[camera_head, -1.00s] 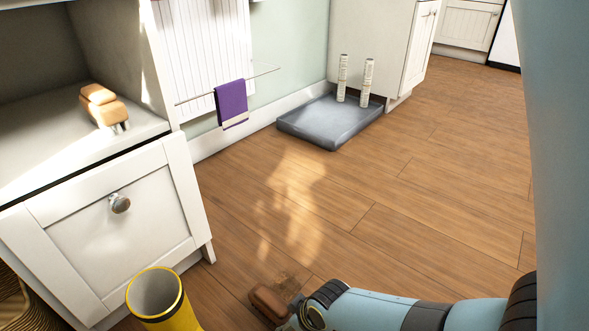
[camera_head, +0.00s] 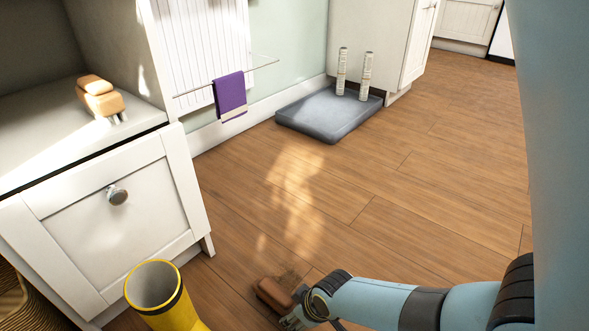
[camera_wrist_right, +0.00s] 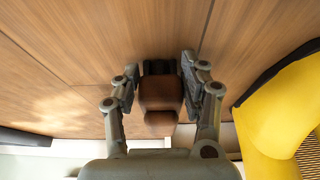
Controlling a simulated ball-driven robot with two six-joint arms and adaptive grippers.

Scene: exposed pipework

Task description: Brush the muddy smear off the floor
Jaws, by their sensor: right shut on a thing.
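A brown brush (camera_head: 272,294) is at the floor in the lower middle of the head view. My right gripper (camera_head: 297,305) is shut on it. The right wrist view shows the brush's brown body (camera_wrist_right: 160,95) between the two fingers (camera_wrist_right: 160,78), with dark bristles at its far end. A faint darker brown smear (camera_head: 290,279) lies on the wood floor right at the brush's far edge, partly hidden by it. I cannot tell whether the bristles press on the floor. My left gripper is not in view.
A yellow boot (camera_head: 172,300) stands left of the brush, by a white cabinet (camera_head: 120,215). A tan object (camera_head: 100,97) lies on the cabinet. A grey tray (camera_head: 320,122) with two upright pipes (camera_head: 354,72) is farther back. A purple towel (camera_head: 229,95) hangs on a rail. Floor beyond is clear.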

